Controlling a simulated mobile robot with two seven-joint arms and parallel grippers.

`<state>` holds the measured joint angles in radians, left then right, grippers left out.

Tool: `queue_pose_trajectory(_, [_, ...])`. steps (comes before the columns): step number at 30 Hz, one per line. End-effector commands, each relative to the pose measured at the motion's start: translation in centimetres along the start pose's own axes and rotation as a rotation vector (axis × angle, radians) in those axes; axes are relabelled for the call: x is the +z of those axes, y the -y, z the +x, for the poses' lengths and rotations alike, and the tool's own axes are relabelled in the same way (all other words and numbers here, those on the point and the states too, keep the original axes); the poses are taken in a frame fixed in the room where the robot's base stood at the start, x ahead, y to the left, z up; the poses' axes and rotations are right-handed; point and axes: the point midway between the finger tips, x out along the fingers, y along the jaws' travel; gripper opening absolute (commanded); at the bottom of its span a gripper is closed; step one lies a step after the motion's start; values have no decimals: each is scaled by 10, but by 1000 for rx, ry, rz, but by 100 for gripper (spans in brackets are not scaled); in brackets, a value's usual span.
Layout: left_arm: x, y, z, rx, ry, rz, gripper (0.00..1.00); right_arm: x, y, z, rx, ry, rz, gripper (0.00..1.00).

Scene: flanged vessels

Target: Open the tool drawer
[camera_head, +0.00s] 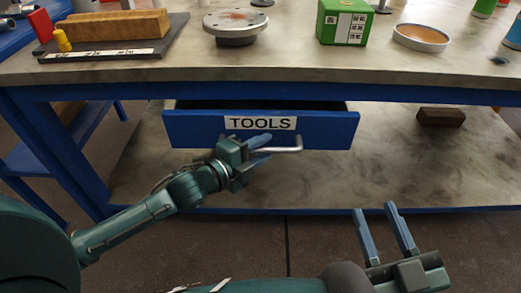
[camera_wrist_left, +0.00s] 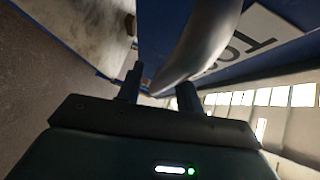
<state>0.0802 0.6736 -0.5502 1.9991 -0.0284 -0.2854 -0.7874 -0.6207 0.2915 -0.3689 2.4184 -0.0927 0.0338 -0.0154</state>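The tool drawer (camera_head: 200,130) has a blue front with a white "TOOLS" label, under the tabletop. A strip of its dark inside shows above the front, so it stands partly open. Its metal handle (camera_head: 288,150) shows at the lower middle of the front. My left gripper (camera_head: 256,152) is at the handle's left part, with its fingers on either side of the bar. In the left wrist view, the handle (camera_wrist_left: 196,45) runs between the two fingers (camera_wrist_left: 160,92), and the gripper looks shut on it. My right gripper (camera_head: 386,233) is open and empty at the lower right.
The workbench (camera_head: 290,70) carries a flanged disc (camera_head: 235,38), a green box (camera_head: 343,22), a round dish (camera_head: 421,38) and a board (camera_head: 115,48) with a wooden block. A brown block (camera_head: 440,117) lies on the lower shelf (camera_head: 400,170). Space before the drawer is clear except for my arms.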

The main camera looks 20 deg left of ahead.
Motion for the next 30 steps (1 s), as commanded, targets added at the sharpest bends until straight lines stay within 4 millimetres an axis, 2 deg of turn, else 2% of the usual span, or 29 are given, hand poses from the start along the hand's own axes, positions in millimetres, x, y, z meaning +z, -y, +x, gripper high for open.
queue_pose_trajectory(6, [0,0,0,0,0,-1,34,0,0,0,-1,1,-1,36])
queue_pose_trajectory(19, [0,0,0,0,0,-1,0,3,0,-1,-1,8,0,36])
queue_pose_trajectory(30, [0,0,0,0,0,-1,0,4,0,-2,-1,10,-1,36])
